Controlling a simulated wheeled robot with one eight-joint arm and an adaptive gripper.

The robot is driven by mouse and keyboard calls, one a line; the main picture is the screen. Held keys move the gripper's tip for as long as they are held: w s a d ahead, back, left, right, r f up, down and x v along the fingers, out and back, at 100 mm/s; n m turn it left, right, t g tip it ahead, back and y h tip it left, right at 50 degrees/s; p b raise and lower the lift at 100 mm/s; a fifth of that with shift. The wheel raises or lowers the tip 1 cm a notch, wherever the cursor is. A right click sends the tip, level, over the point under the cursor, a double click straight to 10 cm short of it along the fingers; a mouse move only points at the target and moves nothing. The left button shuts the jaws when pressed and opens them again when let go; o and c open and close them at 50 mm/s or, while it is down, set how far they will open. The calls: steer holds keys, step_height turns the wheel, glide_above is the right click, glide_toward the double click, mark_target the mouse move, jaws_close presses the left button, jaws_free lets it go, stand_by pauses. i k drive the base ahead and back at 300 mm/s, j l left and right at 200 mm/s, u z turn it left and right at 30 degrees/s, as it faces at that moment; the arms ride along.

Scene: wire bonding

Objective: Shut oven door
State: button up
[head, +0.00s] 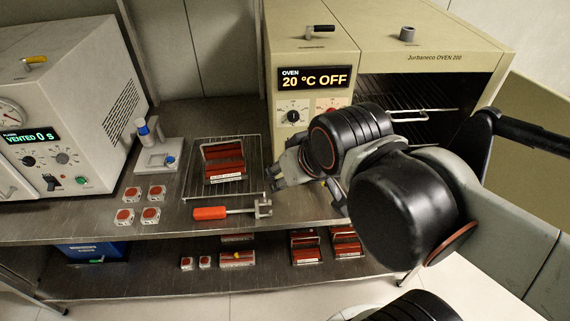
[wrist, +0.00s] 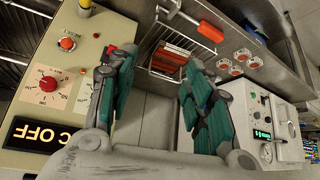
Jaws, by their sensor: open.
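The beige oven (head: 395,42) stands at the right of the bench in the head view, its display reading 20 °C OFF. Its chamber (head: 425,95) is open, with wire racks inside. The oven door (head: 535,120) appears as a beige panel swung out to the right, partly hidden by my arm. My gripper (head: 285,172) is in front of the oven's control panel, above the bench and apart from the door. In the wrist view my gripper (wrist: 160,60) is open and empty, with the oven panel (wrist: 60,75) on the left. The door is not clear there.
A wire rack (head: 190,178) with a red holder, a red-handled tool (head: 225,212) and several small red-topped pieces (head: 140,204) lie on the bench. A white plasma machine (head: 70,90) stands at the left. My arm fills the space before the oven opening.

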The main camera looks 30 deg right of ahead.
mark_target(550, 173)
steer(key=k+l+u, duration=0.5)
steer(key=k+l, duration=1.3)
steer(key=l, duration=0.25)
steer(key=k+l+u, duration=0.1)
steer(key=l, duration=0.3)
steer(key=k+l, duration=0.1)
steer(key=l, duration=0.25)
steer(key=k+l+u, duration=0.1)
steer(key=l, duration=0.3)
steer(key=k+l+u, duration=0.1)
steer(key=l, duration=0.25)
steer(key=k+l, duration=0.15)
steer(key=l, duration=0.2)
